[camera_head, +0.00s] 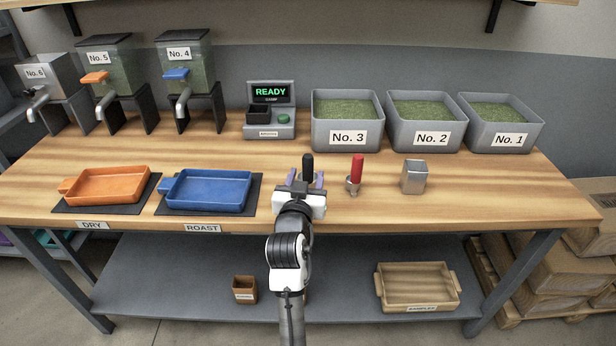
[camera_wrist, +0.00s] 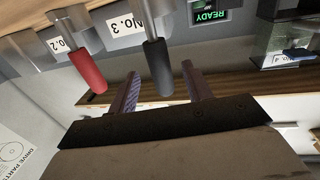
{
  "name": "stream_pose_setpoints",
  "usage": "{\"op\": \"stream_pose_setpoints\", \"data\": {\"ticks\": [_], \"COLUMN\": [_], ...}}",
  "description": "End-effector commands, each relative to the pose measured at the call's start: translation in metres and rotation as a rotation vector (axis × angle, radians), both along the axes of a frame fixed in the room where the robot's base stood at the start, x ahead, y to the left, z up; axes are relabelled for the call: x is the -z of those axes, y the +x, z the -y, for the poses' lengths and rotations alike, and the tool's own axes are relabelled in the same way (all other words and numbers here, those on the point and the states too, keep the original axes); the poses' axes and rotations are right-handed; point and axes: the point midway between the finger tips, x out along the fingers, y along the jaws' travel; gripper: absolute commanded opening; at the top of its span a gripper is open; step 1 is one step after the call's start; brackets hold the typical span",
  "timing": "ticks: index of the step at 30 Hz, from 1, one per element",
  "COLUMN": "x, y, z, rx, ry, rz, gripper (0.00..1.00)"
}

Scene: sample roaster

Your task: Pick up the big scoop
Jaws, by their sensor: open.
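Two scoops stand upright, handle up, near the table's front. One has a black handle (camera_head: 307,162), which also shows in the wrist view (camera_wrist: 157,62). The other has a red handle (camera_head: 357,166) above a small metal cup (camera_head: 353,187); its handle also shows in the wrist view (camera_wrist: 88,70). My gripper hides the black-handled scoop's cup in the head view, so I cannot compare sizes. My gripper (camera_head: 305,181) is open at the black-handled scoop. In the wrist view its purple fingers (camera_wrist: 160,80) lie either side of the black handle, not closed on it.
A square metal cup (camera_head: 413,178) stands right of the red-handled scoop. Bins No. 3 (camera_head: 347,138), No. 2 (camera_head: 431,137) and No. 1 (camera_head: 508,139) line the back right. A scale reading READY (camera_head: 270,131) stands behind. Orange (camera_head: 108,186) and blue trays (camera_head: 208,191) lie left.

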Motion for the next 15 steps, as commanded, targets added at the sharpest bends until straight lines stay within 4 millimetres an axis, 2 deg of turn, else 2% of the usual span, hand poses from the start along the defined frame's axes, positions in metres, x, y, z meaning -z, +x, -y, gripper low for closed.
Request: {"op": "stream_pose_setpoints", "data": {"ticks": [6, 15], "x": [-0.001, 0.001], "y": [0.03, 0.036], "z": [0.005, 0.005], "rx": [0.001, -0.001], "ry": [0.0, 0.0], "rz": [-0.001, 0.0], "gripper": [0.49, 0.49]}}
